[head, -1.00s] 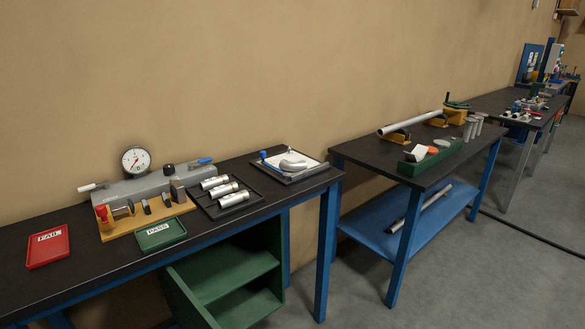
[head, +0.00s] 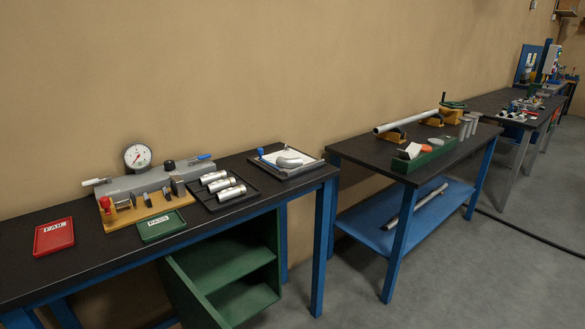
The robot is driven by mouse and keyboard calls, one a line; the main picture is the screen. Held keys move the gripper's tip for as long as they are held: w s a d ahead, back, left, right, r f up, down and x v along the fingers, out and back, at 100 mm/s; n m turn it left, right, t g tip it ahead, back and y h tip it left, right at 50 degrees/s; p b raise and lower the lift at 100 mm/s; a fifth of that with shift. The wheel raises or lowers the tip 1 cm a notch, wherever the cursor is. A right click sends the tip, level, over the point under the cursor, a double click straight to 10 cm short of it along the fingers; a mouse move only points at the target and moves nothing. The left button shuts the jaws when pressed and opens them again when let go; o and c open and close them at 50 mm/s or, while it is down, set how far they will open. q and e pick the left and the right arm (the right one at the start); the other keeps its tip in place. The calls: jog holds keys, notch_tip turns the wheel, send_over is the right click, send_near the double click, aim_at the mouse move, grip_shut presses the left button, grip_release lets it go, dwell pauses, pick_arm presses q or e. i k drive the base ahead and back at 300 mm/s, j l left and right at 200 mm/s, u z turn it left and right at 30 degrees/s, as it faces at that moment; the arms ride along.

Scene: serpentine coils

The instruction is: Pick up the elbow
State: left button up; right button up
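A grey curved pipe piece, seemingly the elbow (head: 290,161), lies on a white sheet in a dark tray (head: 309,167) at the right end of the near workbench. It is small in the picture, so its exact shape is hard to tell. A small blue item (head: 260,152) sits at the tray's left edge. Neither of my grippers shows in the head view.
The near bench (head: 92,250) also carries a red FAIL tray (head: 54,246), a green PASS tray (head: 150,236), a gauge fixture (head: 137,157) and a tray of metal cylinders (head: 246,205). A second bench (head: 350,148) stands to the right, past a gap.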

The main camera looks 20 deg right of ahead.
aim_at(283, 162)
jog(key=k, duration=0.5)
jog(key=z, duration=1.05)
jog(key=i+l, duration=0.2)
jog(key=i, duration=0.4)
jog(key=i+l, duration=0.2)
jog(key=i, duration=0.4)
jog(key=i+l+z, duration=0.1)
jog(key=i, duration=0.5)
jog(key=l, duration=0.1)
